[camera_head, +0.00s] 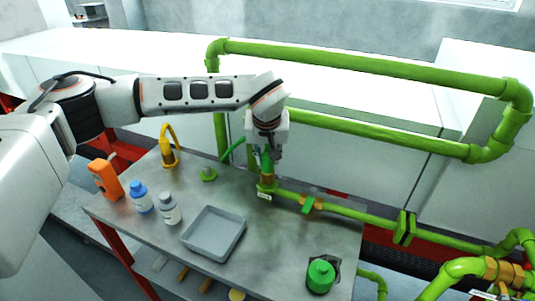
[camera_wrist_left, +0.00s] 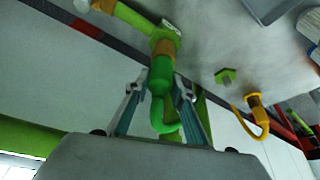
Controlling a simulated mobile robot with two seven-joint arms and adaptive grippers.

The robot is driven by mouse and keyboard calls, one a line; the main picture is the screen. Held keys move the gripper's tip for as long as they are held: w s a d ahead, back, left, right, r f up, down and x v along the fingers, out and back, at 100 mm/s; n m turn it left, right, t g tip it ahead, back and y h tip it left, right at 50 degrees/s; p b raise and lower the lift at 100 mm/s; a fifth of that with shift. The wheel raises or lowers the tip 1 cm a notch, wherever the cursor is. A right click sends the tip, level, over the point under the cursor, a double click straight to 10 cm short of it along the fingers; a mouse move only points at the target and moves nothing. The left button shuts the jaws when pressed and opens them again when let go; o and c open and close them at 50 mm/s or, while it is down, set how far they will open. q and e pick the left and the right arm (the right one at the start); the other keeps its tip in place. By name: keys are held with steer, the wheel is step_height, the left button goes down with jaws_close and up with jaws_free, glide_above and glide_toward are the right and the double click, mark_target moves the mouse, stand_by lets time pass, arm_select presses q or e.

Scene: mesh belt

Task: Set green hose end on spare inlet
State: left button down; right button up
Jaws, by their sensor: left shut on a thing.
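My left gripper (camera_head: 268,158) is shut on the green hose end (camera_wrist_left: 160,75), with its fingers on either side of it. The hose end also shows in the head view (camera_head: 266,162), pointing down. It is lined up over an upright pipe inlet (camera_head: 266,186) with a white label at its foot. In the left wrist view, the hose end meets the inlet's orange collar (camera_wrist_left: 163,46); I cannot tell whether it is fully seated. The green hose bends behind the fingers. A short green fitting (camera_head: 208,175) stands to the left on the table. My right gripper is out of view.
A yellow hose end (camera_head: 168,150), orange device (camera_head: 105,179), blue-capped bottle (camera_head: 141,197), grey bottle (camera_head: 169,209) and grey tray (camera_head: 192,244) occupy the table's left and middle. A green canister (camera_head: 320,275) stands at front right. Green pipes (camera_head: 360,63) rise behind.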

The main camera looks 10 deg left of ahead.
arm_select(q)
steer(key=shift+r, duration=0.1)
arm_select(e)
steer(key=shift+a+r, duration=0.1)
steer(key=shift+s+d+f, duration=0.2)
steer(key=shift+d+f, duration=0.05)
arm_select(q)
steer(key=shift+p, duration=0.4)
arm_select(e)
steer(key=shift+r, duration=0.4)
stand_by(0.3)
arm_select(q)
steer(key=shift+f+b, duration=0.35)
steer(key=shift+f, duration=0.3)
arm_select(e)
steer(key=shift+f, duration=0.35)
arm_select(q)
steer(key=c, duration=2)
jaws_free()
